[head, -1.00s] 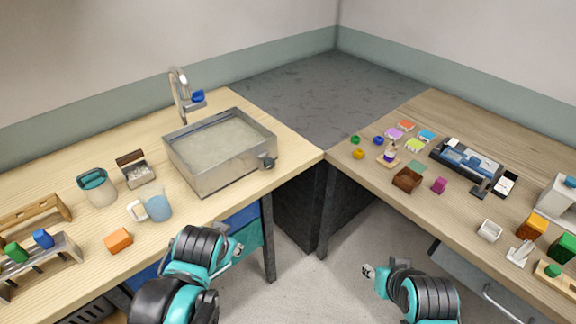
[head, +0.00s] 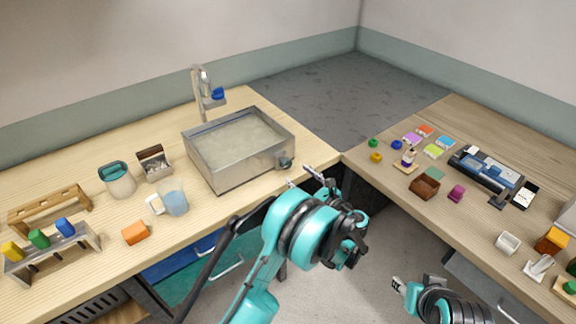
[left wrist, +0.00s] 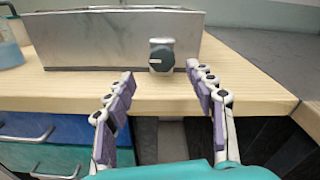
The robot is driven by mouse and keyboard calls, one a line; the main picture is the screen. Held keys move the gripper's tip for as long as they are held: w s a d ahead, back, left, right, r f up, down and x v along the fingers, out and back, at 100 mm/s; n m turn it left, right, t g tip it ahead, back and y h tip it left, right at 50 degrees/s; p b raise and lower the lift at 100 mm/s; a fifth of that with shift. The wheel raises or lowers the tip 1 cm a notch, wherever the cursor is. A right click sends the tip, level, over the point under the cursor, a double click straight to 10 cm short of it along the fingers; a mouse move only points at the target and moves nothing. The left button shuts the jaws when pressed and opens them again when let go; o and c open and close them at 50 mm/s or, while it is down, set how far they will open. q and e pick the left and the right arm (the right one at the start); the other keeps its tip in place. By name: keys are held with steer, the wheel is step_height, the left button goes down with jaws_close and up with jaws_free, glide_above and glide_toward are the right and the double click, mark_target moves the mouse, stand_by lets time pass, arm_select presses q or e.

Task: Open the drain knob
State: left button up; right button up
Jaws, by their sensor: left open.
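The drain knob (head: 284,162) is a dark grey round knob on the right front of the metal sink basin (head: 214,182). In the left wrist view the knob (left wrist: 161,59) faces me, with a white line pointing left. My left gripper (head: 303,177) is just in front of and to the right of the knob in the head view. In the left wrist view its two purple-padded fingers (left wrist: 160,82) are spread apart, with the knob beyond and between them, not touched. My right gripper (head: 397,284) is low at the right counter's front, small in view; its jaw state is unclear.
A faucet (head: 203,95) with a blue handle stands behind the basin. The counter edge (left wrist: 150,105) runs below the knob. Open floor lies between the counters.

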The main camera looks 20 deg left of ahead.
mark_target(288, 165)
arm_select(q)
steer(key=shift+m, duration=0.3)
steer(key=b+x, duration=0.2)
steer(key=x, duration=0.4)
steer(key=shift+w+a+f, duration=0.15)
steer(key=shift+w+f, duration=0.05)
steer(key=shift+w, duration=0.15)
steer(key=shift+w+a, duration=0.25)
steer(key=shift+a, duration=0.05)
steer(key=shift+r, duration=0.1)
steer(key=c, duration=1.2)
